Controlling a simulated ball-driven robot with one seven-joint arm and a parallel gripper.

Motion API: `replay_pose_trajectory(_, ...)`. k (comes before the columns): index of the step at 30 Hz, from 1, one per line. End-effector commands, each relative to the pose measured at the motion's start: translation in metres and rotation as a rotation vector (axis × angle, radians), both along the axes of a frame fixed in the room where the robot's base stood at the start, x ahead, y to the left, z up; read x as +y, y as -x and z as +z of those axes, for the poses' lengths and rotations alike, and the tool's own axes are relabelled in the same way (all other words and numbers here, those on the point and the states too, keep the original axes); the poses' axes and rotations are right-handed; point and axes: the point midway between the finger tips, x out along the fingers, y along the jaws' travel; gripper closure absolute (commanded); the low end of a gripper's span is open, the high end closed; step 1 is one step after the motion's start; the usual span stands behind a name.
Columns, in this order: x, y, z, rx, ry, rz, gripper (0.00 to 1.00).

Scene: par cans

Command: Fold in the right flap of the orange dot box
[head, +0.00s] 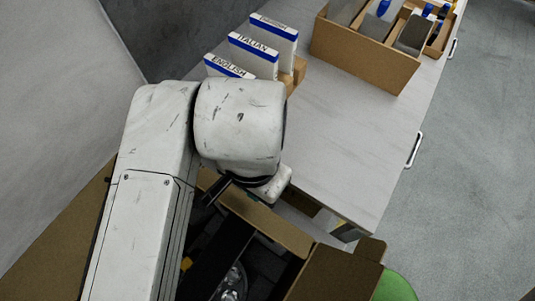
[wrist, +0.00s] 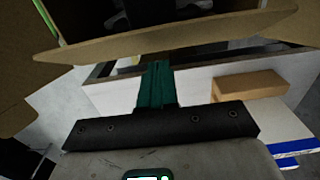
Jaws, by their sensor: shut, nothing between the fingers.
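An open cardboard box (head: 265,222) stands at the bottom of the head view, partly hidden by my arm. A brown flap (head: 335,274) stands out at its right side, and another cardboard edge runs along its far side. In the head view the fingers are mostly hidden behind my wrist.
Language booklets (head: 258,55) stand in a wooden holder on the pale table (head: 350,140). A divided cardboard box (head: 360,57) stands at the table's far end. A green object (head: 394,287) is right of the box flap. Grey floor at right is clear. Dark contents lie inside the box.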

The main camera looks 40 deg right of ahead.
Motion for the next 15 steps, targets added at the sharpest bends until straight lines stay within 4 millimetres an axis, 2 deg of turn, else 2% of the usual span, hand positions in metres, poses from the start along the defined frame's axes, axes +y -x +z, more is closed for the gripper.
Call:
replay_pose_trajectory(8,-0.014,-0.005,0.016,-0.002,0.003,-0.002,1.00)
replay_pose_trajectory(15,-0.016,-0.005,0.024,-0.002,0.003,0.000,1.00)
